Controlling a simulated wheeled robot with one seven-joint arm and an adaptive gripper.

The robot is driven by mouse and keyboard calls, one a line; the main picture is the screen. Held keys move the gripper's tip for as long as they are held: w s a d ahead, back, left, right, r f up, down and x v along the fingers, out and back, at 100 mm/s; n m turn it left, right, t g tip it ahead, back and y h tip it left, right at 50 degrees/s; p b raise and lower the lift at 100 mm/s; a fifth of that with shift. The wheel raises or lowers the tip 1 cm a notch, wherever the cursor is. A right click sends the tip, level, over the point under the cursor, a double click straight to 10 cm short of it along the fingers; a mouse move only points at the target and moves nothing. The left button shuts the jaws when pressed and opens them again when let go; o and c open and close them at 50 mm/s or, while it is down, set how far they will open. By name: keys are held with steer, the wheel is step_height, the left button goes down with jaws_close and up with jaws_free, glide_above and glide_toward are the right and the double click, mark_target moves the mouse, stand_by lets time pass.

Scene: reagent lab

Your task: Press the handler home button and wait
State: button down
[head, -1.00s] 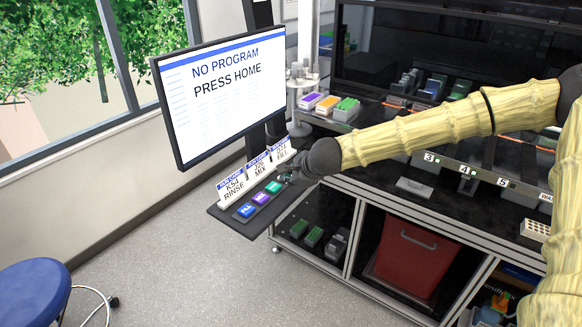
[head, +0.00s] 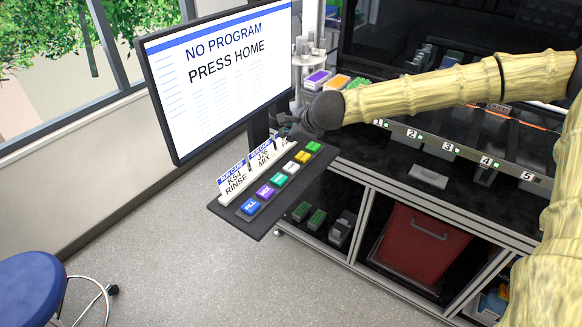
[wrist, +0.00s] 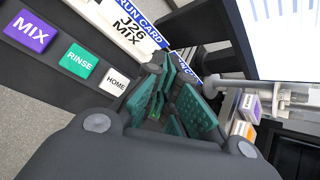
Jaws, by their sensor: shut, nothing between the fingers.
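The white HOME button (head: 290,168) sits on the dark key panel (head: 322,180) below the monitor, in a row of coloured buttons. In the wrist view the HOME button (wrist: 115,80) is just left of my fingers, beside the teal RINSE button (wrist: 80,63). The monitor (head: 222,75) reads "NO PROGRAM / PRESS HOME". My gripper (head: 284,122) is above the back of the panel, near the run cards, with the HOME button uncovered in the head view. In the wrist view my gripper (wrist: 165,92) is shut and empty, its green-padded fingers close together.
Run cards (head: 250,168) stand along the panel's back edge, close to my fingers. Purple MIX (head: 265,192), blue FILL (head: 251,206), yellow (head: 302,157) and green (head: 313,147) buttons share the row. A bench with numbered slots lies right. A blue stool (head: 32,290) stands lower left.

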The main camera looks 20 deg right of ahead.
steer(key=f, duration=0.1)
steer(key=b, duration=0.5)
glide_above(289, 168)
step_height(289, 168, down, 5)
steer(key=shift+w, duration=0.15)
steer(key=shift+f+b, duration=0.5)
steer(key=shift+f, duration=0.55)
steer(key=shift+f, duration=0.1)
steer(key=shift+f+b, duration=0.3)
steer(key=shift+b, duration=0.05)
